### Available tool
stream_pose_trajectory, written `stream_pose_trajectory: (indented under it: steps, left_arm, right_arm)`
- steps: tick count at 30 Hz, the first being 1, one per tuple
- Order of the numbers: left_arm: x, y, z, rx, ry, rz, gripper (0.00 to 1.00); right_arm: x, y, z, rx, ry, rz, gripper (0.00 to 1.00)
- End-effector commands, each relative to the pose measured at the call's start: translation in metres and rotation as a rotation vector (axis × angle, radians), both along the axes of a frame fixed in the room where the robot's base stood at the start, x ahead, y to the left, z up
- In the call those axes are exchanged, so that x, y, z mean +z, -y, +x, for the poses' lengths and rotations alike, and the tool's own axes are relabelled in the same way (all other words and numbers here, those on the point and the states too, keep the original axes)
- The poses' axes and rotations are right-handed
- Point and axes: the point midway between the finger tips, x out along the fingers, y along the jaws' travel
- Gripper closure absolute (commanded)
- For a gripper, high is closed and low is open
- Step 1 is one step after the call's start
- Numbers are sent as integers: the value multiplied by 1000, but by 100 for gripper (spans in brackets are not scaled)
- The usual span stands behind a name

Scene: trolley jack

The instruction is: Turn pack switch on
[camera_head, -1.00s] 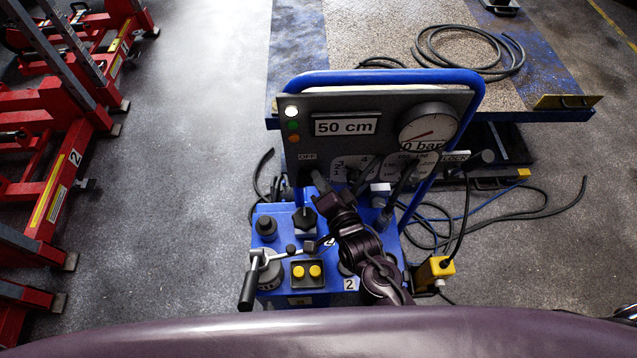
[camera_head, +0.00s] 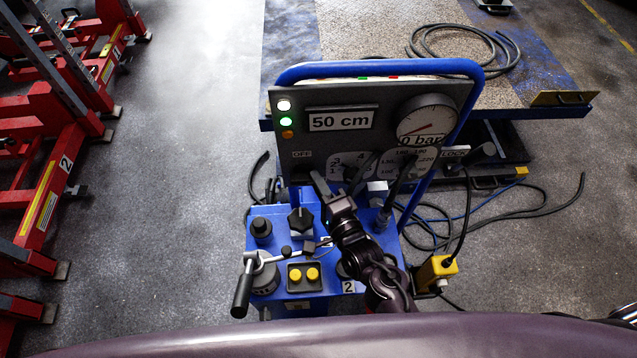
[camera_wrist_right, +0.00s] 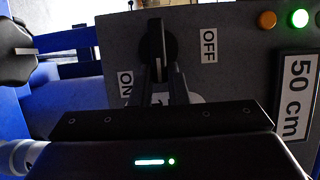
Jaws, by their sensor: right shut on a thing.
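The control panel (camera_head: 345,150) carries a black pack switch (camera_wrist_right: 157,40) between an OFF label (camera_wrist_right: 209,45) and an ON label (camera_wrist_right: 126,85) in the right wrist view. My right gripper (camera_head: 319,184) reaches up to the panel below the OFF label in the head view, and its fingers hide most of the switch there. In the right wrist view the narrow fingers of this gripper (camera_wrist_right: 158,82) are closed on the switch's handle. The upper white lamp (camera_head: 284,105) and the green lamp (camera_head: 287,121) under it are bright. My left gripper is not in view.
A blue console (camera_head: 262,210) with knobs, yellow buttons (camera_head: 304,274) and a lever (camera_head: 243,285) lies below the panel. A blue tube frame (camera_head: 380,67) surrounds the panel. Red jacks (camera_head: 45,180) stand left. Cables lie on the floor at right.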

Motion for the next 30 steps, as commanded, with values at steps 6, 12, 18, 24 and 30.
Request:
stream_pose_trajectory:
  steps: [6,12,18,24,30]
  left_arm:
    - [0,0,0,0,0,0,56]
    - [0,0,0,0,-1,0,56]
    - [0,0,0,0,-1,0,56]
    - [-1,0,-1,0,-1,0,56]
    - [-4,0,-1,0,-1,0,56]
  right_arm:
    - [-1,0,0,-1,-2,4,100]
    - [-1,0,0,-1,-2,2,76]
    - [-1,0,0,-1,-2,1,64]
    - [-1,1,-2,0,-2,1,64]
    - [-3,11,-26,-1,-4,0,64]
